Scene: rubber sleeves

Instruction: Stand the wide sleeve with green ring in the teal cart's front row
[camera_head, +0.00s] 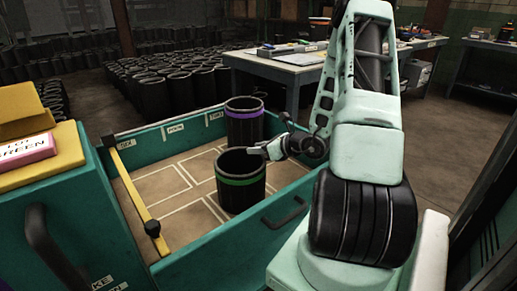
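The wide black sleeve with the green ring (240,192) stands upright inside the teal cart (205,257), toward the near right side of its marked floor. The fingertips overlap the rim in this view. They are too small to show whether they are shut on the wall or apart from it.
A black sleeve with a purple ring (245,122) stands just behind the green-ringed one. A yellow bar (134,189) crosses the cart's left side. White-outlined floor spaces left of the sleeves are empty. A table (262,66) stands behind the cart.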

